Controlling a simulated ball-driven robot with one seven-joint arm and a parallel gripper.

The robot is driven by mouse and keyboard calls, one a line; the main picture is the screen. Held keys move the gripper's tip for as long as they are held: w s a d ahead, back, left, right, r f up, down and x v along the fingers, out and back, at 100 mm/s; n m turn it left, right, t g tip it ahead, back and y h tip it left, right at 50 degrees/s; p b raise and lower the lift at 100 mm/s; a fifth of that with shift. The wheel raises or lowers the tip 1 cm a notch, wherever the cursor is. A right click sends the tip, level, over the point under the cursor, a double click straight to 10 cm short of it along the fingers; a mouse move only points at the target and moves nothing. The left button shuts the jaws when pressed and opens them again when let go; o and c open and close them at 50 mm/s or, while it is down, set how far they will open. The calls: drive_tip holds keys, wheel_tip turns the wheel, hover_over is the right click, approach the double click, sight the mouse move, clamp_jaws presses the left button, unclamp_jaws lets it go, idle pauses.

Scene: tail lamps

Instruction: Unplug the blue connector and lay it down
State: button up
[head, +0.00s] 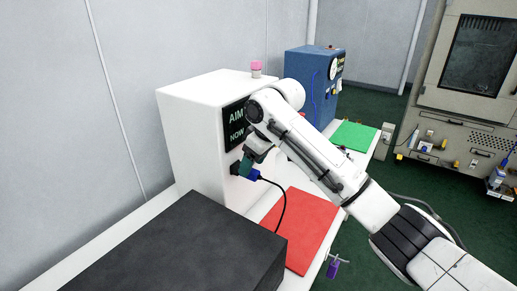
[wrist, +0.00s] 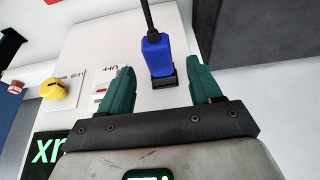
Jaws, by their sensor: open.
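The blue connector (wrist: 156,56) sits in a black socket (wrist: 163,82) on the face of the white box, with its black cable running away from it. In the head view the connector (head: 252,174) shows at the lower front of the white box (head: 185,130), partly hidden by my gripper. My gripper (wrist: 160,83) is open, with one green finger on each side of the connector and a gap to it on both sides. In the head view my gripper (head: 248,163) is at the box face, and its fingertips are hard to make out.
A red mat (head: 305,225) lies on the white table below the box, and a green mat (head: 353,136) lies farther back. A large dark block (head: 185,245) stands at the front left. A blue box (head: 305,80) stands behind. A yellow knob (wrist: 55,89) shows in the wrist view.

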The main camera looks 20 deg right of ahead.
drive_tip(key=shift+x, duration=1.35)
clamp_jaws()
